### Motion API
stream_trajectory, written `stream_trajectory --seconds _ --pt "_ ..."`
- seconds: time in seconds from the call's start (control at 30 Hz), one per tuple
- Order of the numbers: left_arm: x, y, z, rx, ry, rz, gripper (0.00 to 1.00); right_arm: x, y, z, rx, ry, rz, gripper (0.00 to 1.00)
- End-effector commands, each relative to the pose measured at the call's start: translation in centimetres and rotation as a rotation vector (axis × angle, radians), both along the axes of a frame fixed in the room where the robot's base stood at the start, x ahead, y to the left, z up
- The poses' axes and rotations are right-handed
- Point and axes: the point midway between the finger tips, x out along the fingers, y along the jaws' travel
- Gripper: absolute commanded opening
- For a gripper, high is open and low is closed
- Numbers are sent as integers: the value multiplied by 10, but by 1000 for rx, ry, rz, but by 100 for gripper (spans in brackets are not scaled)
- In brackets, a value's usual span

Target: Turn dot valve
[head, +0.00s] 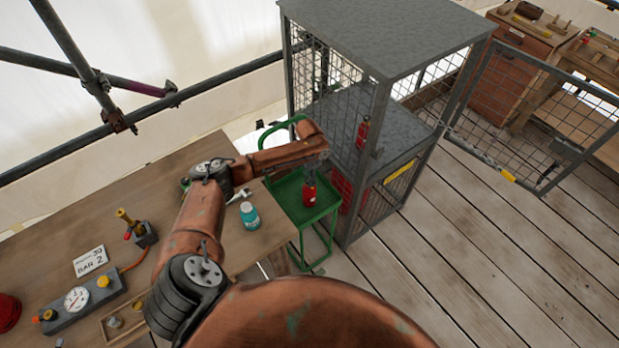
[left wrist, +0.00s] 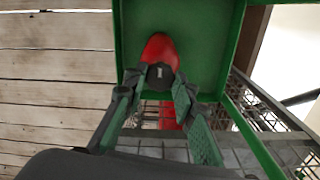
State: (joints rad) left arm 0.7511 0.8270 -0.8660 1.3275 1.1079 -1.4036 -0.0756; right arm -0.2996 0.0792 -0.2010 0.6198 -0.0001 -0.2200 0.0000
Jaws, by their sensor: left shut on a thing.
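A small red cylinder (head: 309,196) with a dark top stands over the green tray of a cart. My left gripper (head: 310,172) is above it and shut on its dark top. In the left wrist view the red cylinder (left wrist: 159,48) sits between the fingers of the left gripper (left wrist: 158,88). I cannot tell whether it touches the tray. A brass valve-like fitting (head: 128,220) stands on a dark block on the wooden table, far from the gripper. No dot mark is legible. My right gripper is not in view.
The green cart (head: 287,190) stands between the wooden table (head: 70,222) and a wire-mesh cage (head: 390,45). The cage door is open, and another red cylinder (head: 363,132) is inside. A teal jar (head: 250,215) sits near the table edge. Plank floor (head: 450,260) is clear at right.

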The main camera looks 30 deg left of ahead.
Motion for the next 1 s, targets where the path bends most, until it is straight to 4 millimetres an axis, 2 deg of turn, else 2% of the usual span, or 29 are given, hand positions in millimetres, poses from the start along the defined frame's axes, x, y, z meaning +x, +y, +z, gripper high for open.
stream_trajectory --seconds 0.13,0.17,0.4,0.67,0.77,0.87,1.0 --pt "0 0 1 0 -1 0 0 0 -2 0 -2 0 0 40" --pt "0 0 1 0 -1 0 27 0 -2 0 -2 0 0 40" --pt "0 0 1 0 0 1 43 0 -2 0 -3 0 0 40" --pt "0 0 1 0 0 1 43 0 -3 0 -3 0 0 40" --pt "1 0 7 -1 -1 0 43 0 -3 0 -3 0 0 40" --pt "1 0 21 -1 -3 1 43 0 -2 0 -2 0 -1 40" --pt "2 0 50 -1 -4 0 43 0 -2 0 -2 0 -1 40"
